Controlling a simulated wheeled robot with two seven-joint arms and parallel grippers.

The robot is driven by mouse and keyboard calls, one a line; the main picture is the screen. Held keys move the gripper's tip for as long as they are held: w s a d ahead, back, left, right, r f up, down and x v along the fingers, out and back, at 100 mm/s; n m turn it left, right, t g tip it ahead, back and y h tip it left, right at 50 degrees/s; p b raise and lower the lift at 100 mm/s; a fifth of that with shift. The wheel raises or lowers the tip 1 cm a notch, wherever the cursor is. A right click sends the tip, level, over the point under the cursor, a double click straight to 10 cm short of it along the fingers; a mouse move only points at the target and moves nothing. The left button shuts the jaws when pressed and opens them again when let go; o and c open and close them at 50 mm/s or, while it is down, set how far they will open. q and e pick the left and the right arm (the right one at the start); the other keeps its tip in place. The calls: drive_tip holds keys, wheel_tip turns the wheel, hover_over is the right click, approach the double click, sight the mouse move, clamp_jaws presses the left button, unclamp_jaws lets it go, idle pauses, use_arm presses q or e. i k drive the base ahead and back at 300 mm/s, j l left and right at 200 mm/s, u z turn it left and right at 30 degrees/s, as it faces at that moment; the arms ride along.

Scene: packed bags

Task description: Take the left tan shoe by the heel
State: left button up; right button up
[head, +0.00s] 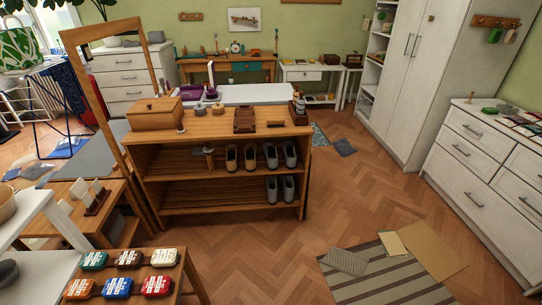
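Several shoes stand in pairs on the two shelves of the wooden shelf unit (170,160). On the upper shelf, a brownish pair has a left shoe (231,158) and a right shoe (250,157). They look the closest to tan, but their colour is hard to tell at this size. A grey pair (270,156) stands just right of them. Another grey pair (272,190) stands on the lower shelf. I cannot tell clearly which ends of the shoes are heels. Neither of my grippers is in view.
A wooden box (155,113) and small items stand on the unit's top. A tall wooden frame (95,110) is at its left. A striped rug (385,280) lies front right. The floor before the unit is clear.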

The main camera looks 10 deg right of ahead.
sight(231, 154)
drive_tip(key=i+l+z, duration=0.15)
drive_tip(key=i+l, duration=0.15)
drive_tip(key=l, duration=0.15)
drive_tip(key=i+l+z, duration=0.1)
drive_tip(key=i+l, duration=0.2)
drive_tip(key=l, duration=0.15)
